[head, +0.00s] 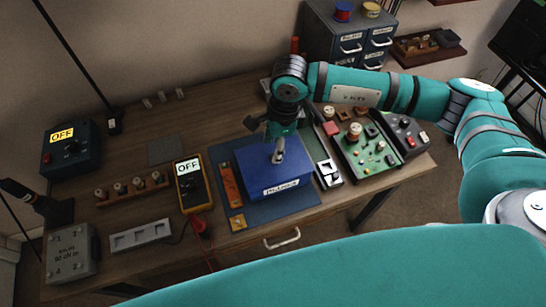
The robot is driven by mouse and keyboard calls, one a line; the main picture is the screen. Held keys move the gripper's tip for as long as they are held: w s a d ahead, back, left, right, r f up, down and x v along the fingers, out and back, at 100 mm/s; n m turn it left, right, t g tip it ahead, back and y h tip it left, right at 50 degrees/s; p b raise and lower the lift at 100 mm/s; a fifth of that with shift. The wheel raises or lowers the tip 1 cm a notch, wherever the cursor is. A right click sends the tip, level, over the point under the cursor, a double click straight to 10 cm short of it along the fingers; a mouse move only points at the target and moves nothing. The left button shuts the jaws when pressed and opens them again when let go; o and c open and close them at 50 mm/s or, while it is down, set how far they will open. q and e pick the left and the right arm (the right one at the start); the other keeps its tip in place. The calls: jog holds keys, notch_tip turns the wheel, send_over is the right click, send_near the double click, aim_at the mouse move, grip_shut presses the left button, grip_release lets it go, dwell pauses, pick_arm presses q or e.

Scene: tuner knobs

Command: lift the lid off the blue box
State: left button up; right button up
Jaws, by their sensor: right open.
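The blue box (262,179) sits on a dark blue mat (275,213) in the middle of the wooden bench, with a white label on its front side. Its lid (258,163) appears to be on. A grey metal knob or handle (279,149) shows on the lid's top. My right gripper (279,157) points down over the lid, right at the knob. It is open, but its fingers are small and partly merge with the knob, so I cannot tell whether they touch it. My left gripper is out of view.
A yellow multimeter (189,184) reading OFF stands left of the mat. An orange level or strip (231,186) lies beside the box. A green circuit board (366,152) is to the right. A drawer cabinet (345,38) stands behind.

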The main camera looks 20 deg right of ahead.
aim_at(258, 171)
jog(key=f, duration=0.1)
jog(key=f+p, duration=0.1)
jog(key=f, duration=0.1)
jog(key=shift+w+f+p, duration=0.3)
jog(key=shift+p, duration=0.05)
jog(key=shift+a+f, duration=0.1)
jog(key=shift+f, duration=0.35)
grip_shut()
